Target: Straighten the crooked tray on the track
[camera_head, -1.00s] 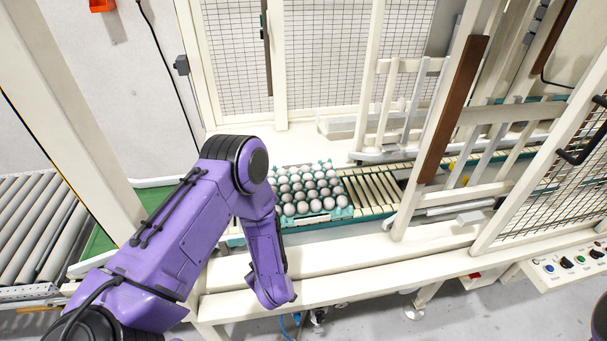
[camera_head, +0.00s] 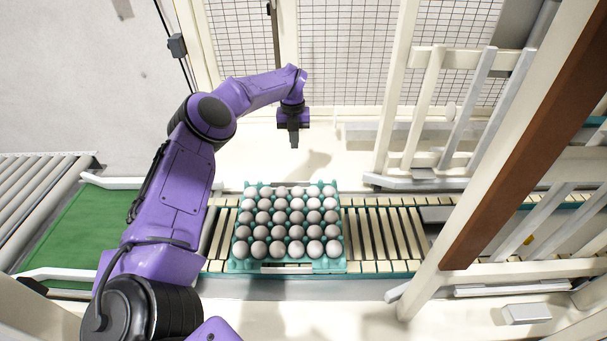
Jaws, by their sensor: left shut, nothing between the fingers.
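A teal egg tray (camera_head: 241,264) full of pale eggs sits on the slatted track (camera_head: 380,232) in the middle of the head view. Its sides look nearly in line with the track, with at most a slight turn. My left arm reaches over from the left, and my left gripper (camera_head: 294,143) hangs pointing down beyond the tray's far edge, above the white ledge. It is shut and empty, apart from the tray. My right gripper is not in view.
A green belt (camera_head: 85,228) and grey rollers (camera_head: 35,195) lie left of the track. A cream post with a brown strip (camera_head: 520,140) slants across the right. A mesh fence (camera_head: 345,50) stands behind. The track right of the tray is bare.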

